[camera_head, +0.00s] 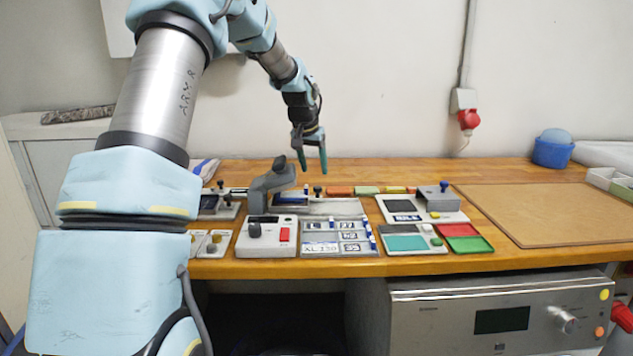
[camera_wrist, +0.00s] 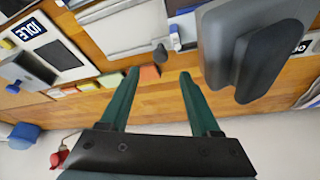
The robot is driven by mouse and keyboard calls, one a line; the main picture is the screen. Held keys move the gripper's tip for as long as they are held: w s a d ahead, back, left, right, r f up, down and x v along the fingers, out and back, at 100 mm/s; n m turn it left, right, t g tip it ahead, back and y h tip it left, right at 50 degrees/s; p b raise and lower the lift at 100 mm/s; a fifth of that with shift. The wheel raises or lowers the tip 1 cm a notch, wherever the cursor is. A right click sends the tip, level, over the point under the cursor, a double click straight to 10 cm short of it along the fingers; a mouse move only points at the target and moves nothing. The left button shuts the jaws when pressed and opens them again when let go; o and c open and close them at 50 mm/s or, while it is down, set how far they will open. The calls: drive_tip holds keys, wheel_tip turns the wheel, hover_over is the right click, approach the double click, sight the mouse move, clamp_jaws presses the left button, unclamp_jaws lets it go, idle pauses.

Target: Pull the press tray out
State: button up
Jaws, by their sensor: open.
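The grey press (camera_head: 272,184) stands at the back of the workbench, its head over a flat pale base. What looks like the press tray (camera_head: 335,207) is the flat grey plate to its right; in the wrist view a pale grey plate (camera_wrist: 113,30) lies beyond the fingertips. A small dark knob (camera_head: 317,190) stands near its back edge and shows in the wrist view (camera_wrist: 160,53). My gripper (camera_head: 311,166) is open and empty, above and behind the knob. In the wrist view my gripper (camera_wrist: 160,73) points toward the knob, apart from it. The press head (camera_wrist: 250,50) hides part of the plate.
A control box (camera_head: 266,240) with a red button stands in front of the press, beside a label panel (camera_head: 338,240). Coloured blocks (camera_head: 340,191) line the back. A brown board (camera_head: 550,213) lies far right.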

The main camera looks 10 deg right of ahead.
sight(318, 187)
drive_tip(key=p+x, duration=0.1)
drive_tip(key=x, duration=0.6)
drive_tip(key=shift+w+f+p, duration=0.1)
drive_tip(key=shift+f+p, duration=0.1)
drive_tip(key=shift+p, duration=0.2)
clamp_jaws()
idle(0.3)
drive_tip(key=shift+d, duration=0.15)
idle(0.6)
